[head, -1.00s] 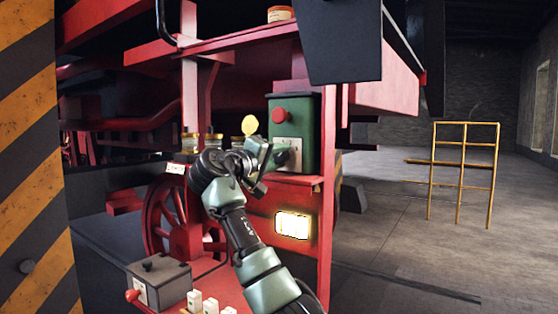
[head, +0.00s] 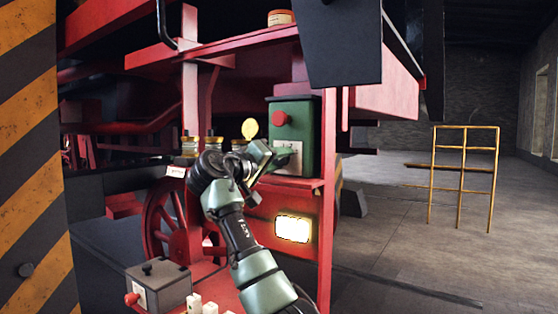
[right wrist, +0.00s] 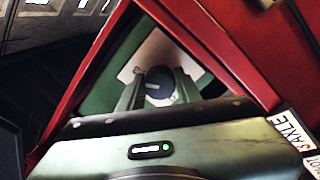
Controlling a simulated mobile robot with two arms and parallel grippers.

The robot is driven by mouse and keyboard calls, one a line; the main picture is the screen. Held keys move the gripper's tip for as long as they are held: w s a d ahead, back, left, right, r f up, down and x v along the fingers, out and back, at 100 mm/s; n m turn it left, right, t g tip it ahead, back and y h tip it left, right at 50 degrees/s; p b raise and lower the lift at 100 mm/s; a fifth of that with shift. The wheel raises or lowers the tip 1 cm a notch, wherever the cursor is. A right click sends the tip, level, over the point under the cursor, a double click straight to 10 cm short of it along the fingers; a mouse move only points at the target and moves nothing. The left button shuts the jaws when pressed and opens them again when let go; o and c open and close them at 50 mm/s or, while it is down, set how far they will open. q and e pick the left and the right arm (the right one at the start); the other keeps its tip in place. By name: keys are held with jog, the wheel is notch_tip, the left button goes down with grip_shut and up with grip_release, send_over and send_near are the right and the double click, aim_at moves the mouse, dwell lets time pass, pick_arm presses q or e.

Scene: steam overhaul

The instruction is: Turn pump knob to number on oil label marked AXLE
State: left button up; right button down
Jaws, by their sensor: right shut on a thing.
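The green pump box (head: 306,125) stands on a red shelf in the head view, with a red button and a pale dial plate on its front. My right gripper (head: 282,157) is at that plate. In the right wrist view its two fingers (right wrist: 158,88) are shut on the dark round knob (right wrist: 158,80), in front of the pale plate (right wrist: 150,50). The knob's pointer and most dial numbers cannot be read. My left gripper is not in view.
Several jars (head: 190,146) stand on the ledge left of the pump. A yellow disc (head: 250,128) shows just behind my wrist. Below are a lit panel (head: 293,228) and a grey box (head: 160,284) with a red knob. The floor at right is open up to a yellow railing (head: 465,165).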

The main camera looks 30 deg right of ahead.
jog(key=c, duration=1.3)
grip_release()
jog(key=shift+r, duration=0.25)
jog(key=o, duration=0.3)
jog(key=shift+d+f, duration=0.1)
jog(key=shift+f, duration=0.05)
jog(key=shift+a+f, duration=0.15)
jog(key=shift+a, duration=0.05)
jog(key=b+v, duration=0.3)
jog(key=v, duration=0.4)
jog(key=shift+s, duration=0.2)
jog(key=shift+a, duration=0.2)
